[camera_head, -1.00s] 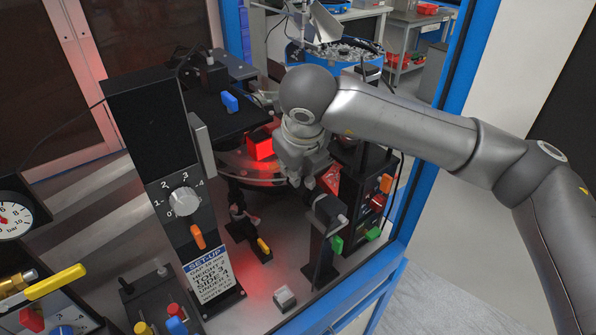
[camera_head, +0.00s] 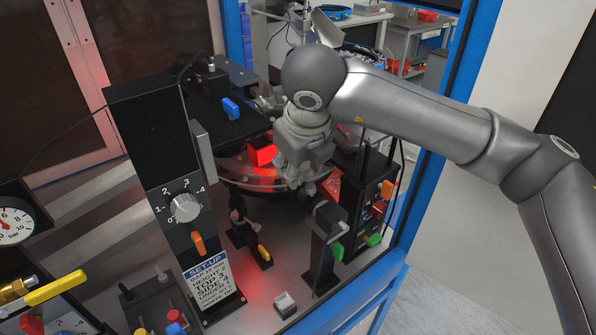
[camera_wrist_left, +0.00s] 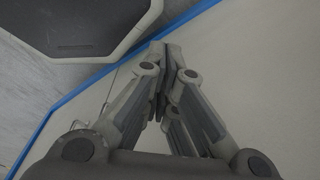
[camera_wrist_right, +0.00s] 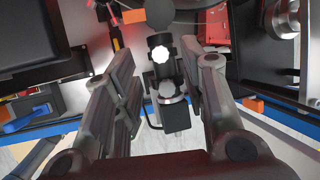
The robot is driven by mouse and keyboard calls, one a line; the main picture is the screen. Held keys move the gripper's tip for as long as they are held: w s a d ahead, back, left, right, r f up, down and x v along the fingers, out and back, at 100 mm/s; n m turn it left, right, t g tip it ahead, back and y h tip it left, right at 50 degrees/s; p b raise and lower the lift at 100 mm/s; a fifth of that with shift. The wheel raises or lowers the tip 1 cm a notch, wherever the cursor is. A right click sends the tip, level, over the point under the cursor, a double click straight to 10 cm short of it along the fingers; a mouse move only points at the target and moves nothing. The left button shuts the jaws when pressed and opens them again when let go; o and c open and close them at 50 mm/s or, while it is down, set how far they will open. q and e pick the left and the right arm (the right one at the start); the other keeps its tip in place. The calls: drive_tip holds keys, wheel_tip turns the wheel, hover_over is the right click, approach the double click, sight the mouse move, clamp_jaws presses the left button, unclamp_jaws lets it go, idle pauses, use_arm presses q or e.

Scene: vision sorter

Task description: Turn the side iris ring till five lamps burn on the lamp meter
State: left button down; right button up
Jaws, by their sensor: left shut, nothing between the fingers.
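In the right wrist view my right gripper (camera_wrist_right: 160,60) is open. Its fingers stand on either side of a small dark camera-like unit (camera_wrist_right: 176,118) with a silver collar (camera_wrist_right: 170,88) and a bright round light (camera_wrist_right: 161,57). I cannot tell whether the fingers touch it or which part is the iris ring. In the head view the right gripper (camera_head: 292,178) hangs beside the dark head of a post (camera_head: 329,214); the arm hides part of that area. My left gripper (camera_wrist_left: 161,50) is shut and empty in its wrist view. I cannot pick out the lamp meter or any lit lamps.
A black panel (camera_head: 142,140) with a numbered knob (camera_head: 184,207) stands left, above a set-up card (camera_head: 210,282). A red-lit block (camera_head: 262,154) sits on the curved track. A box with coloured levers (camera_head: 366,205) stands right, near the blue frame (camera_head: 413,190).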

drive_tip(key=v, duration=0.7)
drive_tip(key=shift+s+r, duration=0.2)
drive_tip(key=shift+r, duration=0.15)
